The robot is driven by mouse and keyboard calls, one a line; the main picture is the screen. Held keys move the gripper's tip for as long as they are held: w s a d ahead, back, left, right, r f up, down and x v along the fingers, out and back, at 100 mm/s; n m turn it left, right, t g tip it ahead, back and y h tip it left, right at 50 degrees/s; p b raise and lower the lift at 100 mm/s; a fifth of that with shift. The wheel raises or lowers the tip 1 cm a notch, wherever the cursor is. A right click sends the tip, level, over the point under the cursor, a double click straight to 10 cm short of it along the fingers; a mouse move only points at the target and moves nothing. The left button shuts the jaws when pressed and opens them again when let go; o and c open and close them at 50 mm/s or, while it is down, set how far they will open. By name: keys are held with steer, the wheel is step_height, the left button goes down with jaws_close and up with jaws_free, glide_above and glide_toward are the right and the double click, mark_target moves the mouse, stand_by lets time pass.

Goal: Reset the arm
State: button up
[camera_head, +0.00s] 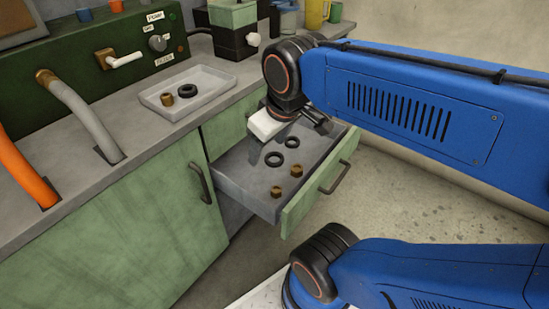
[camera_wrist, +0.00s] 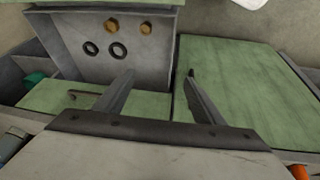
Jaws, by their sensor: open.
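My gripper (camera_head: 282,142) is above the open drawer (camera_head: 237,190) in the head view, with my blue arm reaching in from the right. In the wrist view its two dark fingers (camera_wrist: 160,76) stand well apart with nothing between them. The drawer (camera_wrist: 60,40) also shows there, holding two black rings (camera_wrist: 105,49) and two brass nuts (camera_wrist: 128,27). In the head view these rings (camera_head: 283,150) and nuts (camera_head: 286,181) lie on the drawer floor. The exact height of the fingers over the drawer is hard to tell.
A grey tray (camera_head: 221,79) on the counter holds a brass nut (camera_head: 167,99) and a black ring (camera_head: 187,91). A green control panel (camera_head: 115,62) stands behind, with grey and orange hoses at left. The drawer front juts over open floor (camera_head: 400,190).

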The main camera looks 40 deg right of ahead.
steer(key=s+f+m, duration=0.2)
steer(key=shift+s+d+f, duration=0.1)
steer(key=shift+s+f, duration=0.05)
steer(key=shift+f, duration=0.2)
stand_by(1.2)
